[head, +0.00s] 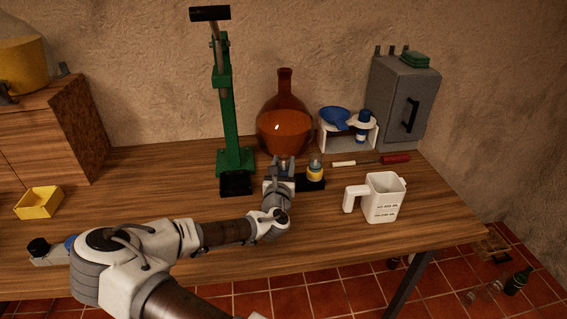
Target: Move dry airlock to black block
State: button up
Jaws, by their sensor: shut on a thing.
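The black block (314,185) lies low on the table, beside and partly behind my gripper. The yellow-banded vessel stands upright on or right at the block. I cannot tell whether the held airlock touches the block.
A white measuring jug (382,197) is at right. A red-handled tool (394,159), a white stand (349,138) and a grey cabinet (402,100) are back right. The front table is fairly clear.

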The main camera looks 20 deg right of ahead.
jog(key=shift+f, duration=0.3)
jog(key=o, duration=1.2)
jog(key=shift+s, duration=0.1)
jog(key=v, duration=0.5)
jog(key=p+v, duration=0.1)
jog(key=v, duration=0.9)
jog(key=shift+a+r+p, duration=0.2)
jog(key=shift+r+p, duration=0.1)
jog(key=shift+s+a+f+p, duration=0.15)
jog(key=shift+s+a+p, duration=0.2)
jog(key=shift+s+p, duration=0.5)
jog(key=shift+s+a+f+p, duration=0.1)
jog(key=shift+f+p, duration=0.1)
jog(key=shift+p, duration=0.3)
